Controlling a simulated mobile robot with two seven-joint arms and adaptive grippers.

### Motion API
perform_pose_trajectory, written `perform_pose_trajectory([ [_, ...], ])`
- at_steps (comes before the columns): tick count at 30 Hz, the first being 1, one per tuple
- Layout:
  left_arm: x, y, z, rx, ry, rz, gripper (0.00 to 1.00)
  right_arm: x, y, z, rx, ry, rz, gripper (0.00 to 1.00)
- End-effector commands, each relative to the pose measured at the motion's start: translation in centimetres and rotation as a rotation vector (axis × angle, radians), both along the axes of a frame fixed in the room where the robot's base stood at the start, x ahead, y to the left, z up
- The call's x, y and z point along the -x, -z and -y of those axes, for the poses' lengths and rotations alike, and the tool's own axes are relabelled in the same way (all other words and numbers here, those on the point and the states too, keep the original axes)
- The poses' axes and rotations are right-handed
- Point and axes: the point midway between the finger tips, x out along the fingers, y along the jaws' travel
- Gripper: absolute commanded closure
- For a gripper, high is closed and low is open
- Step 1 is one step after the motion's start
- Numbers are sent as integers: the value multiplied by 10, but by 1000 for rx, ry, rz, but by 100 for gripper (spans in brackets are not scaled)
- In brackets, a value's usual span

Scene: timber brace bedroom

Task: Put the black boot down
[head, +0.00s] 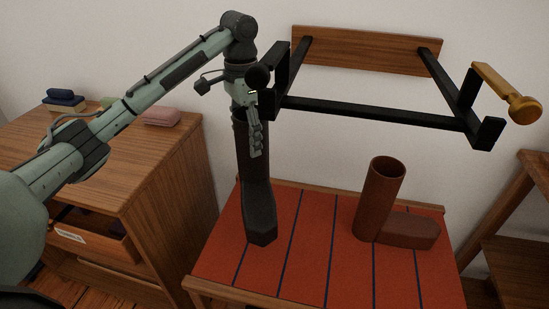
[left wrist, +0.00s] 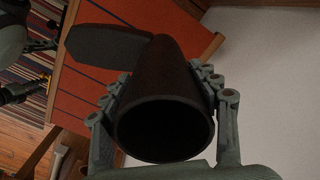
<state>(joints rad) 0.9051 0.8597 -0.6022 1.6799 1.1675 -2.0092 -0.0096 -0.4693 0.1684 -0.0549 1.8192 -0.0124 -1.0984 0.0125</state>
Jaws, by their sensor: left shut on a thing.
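The black boot (head: 258,205) hangs upright, toe toward the front, at the left part of the red striped bench top (head: 315,235). I cannot tell whether its sole touches the top. My left gripper (head: 251,128) is shut on the upper shaft of the boot. In the left wrist view the boot's open top (left wrist: 162,130) faces the camera, with the gripper's fingers (left wrist: 163,90) on both sides of the shaft. The toe (left wrist: 105,43) points to the upper left, over the red surface (left wrist: 85,80).
A brown boot (head: 382,200) stands on the bench top, right of the black one. A wall rack with black arms (head: 375,112) overhangs the bench. A wooden cabinet (head: 150,185) with an open drawer stands left. Bare red top lies between the boots.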

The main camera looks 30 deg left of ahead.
Motion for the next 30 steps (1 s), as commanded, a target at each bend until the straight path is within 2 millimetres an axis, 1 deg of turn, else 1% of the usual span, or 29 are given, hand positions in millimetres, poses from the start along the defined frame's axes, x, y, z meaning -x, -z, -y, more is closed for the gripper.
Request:
perform_pose_trajectory([
  [1,-10,8,5,5,1,-1,99,-1,-2,0,3,-1,2,60],
  [6,-45,30,12,5,0,1,99,-4,-22,1,15,-2,15,60],
  [8,-55,35,14,3,0,-1,99,-4,-30,2,19,-1,16,60],
  [9,-60,36,14,3,0,1,99,-4,-31,2,19,-1,15,60],
  [12,-69,41,15,1,-1,0,99,-5,-33,2,20,-1,16,60],
  [17,-73,49,16,-1,1,1,99,-4,-34,2,20,-1,16,60],
  [24,-72,82,15,-1,0,0,99,-5,-37,2,21,-1,17,60],
  [30,-73,84,15,-1,0,2,99,-6,-39,1,21,-1,20,60],
])
